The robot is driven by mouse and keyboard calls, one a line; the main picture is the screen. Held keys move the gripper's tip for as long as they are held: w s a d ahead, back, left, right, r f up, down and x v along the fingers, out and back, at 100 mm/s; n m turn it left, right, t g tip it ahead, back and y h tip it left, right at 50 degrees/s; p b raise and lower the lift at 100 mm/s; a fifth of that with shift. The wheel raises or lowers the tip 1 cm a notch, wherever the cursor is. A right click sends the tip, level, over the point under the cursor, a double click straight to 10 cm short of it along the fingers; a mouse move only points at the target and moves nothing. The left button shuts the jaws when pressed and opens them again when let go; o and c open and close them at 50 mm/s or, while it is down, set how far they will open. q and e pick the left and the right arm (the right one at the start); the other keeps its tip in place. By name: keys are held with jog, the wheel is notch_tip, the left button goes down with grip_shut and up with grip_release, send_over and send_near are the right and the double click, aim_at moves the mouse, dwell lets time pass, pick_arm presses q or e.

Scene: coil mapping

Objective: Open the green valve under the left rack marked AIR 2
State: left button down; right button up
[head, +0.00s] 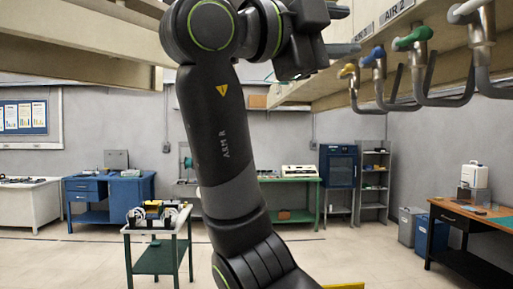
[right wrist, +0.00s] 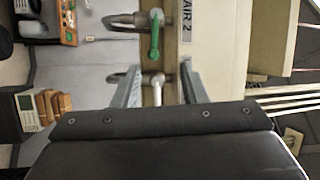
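The green valve handle (head: 412,37) is on a pipe under the rack beam at the upper right, near the AIR 2 label (head: 397,9). My right gripper (head: 342,31) is open, to the left of the green handle and apart from it. In the right wrist view the green handle (right wrist: 155,38) lies beyond the fingertips, beside the AIR 2 label (right wrist: 186,30). A white valve handle (right wrist: 153,80) shows between the open fingers (right wrist: 162,84) there; its distance from them is unclear. My left gripper is not in view.
Blue (head: 373,56), yellow (head: 347,70) and white (head: 468,9) handles with bent pipes flank the green one. The rack beam (head: 440,28) runs close above. A green table (head: 292,182), a cart (head: 158,225) and a desk (head: 478,216) stand farther off, with open floor between.

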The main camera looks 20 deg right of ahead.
jog(key=w+d+f+n+t, duration=0.1)
jog(key=w+f+n+t, duration=0.3)
jog(key=w+f+n, duration=0.3)
jog(key=w+d+f+n+t+y+b, duration=0.1)
jog(key=w+f+n+t, duration=0.3)
jog(key=w, duration=1.4)
jog(key=shift+d+f+n, duration=0.15)
jog(key=shift+f+n, duration=1.85)
jog(key=shift+f, duration=0.9)
